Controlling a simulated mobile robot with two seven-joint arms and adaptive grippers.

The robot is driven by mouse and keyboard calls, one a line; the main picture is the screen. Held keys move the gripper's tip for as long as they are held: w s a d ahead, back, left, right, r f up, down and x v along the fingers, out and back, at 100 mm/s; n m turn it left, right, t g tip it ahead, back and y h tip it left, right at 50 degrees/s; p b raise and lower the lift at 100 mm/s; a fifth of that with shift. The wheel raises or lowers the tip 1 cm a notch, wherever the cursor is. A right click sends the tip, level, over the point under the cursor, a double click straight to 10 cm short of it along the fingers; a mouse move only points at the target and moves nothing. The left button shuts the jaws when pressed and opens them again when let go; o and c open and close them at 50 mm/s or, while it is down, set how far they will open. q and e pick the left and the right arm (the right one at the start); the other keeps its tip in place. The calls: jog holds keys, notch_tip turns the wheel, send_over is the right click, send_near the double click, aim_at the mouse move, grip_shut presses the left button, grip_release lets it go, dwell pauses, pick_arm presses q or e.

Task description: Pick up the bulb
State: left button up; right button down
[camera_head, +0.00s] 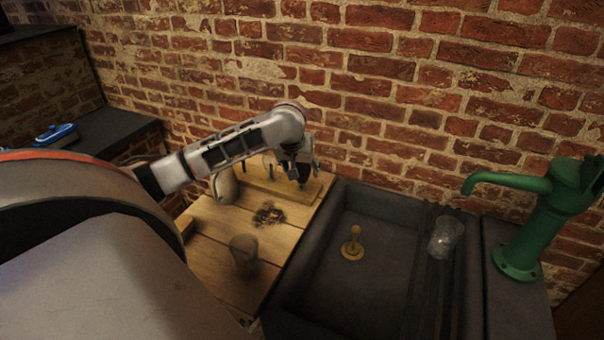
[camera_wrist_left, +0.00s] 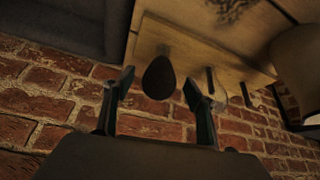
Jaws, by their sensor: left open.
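A dark egg-shaped thing, which looks like the bulb (camera_wrist_left: 158,77), shows between the fingers in the left wrist view, near the edge of a wooden surface. The jaws stand apart, with a visible gap on each side of it; I cannot tell how far it is from them in depth. My left gripper (camera_head: 302,177) is open above the far right corner of the wooden counter, near the brick wall. Its two fingers also show in the left wrist view (camera_wrist_left: 158,88). In the head view I cannot make the bulb out clearly against the gripper. My right gripper is not in view.
The wooden counter (camera_head: 210,225) carries a dark scattered pile (camera_head: 268,214), a clear glass jar (camera_head: 243,257) and a pale jar (camera_head: 226,187). A dark sink (camera_head: 335,285) holds a brass piece (camera_head: 352,245). Another glass (camera_head: 445,237) and a green pump (camera_head: 540,215) stand right.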

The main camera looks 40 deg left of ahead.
pick_arm(q)
jog(key=x, duration=0.3)
jog(key=shift+w+a+f, duration=0.15)
jog(key=shift+w, duration=0.05)
jog(key=c, duration=1)
jog(key=shift+o, duration=0.2)
notch_tip(320, 180, up, 20)
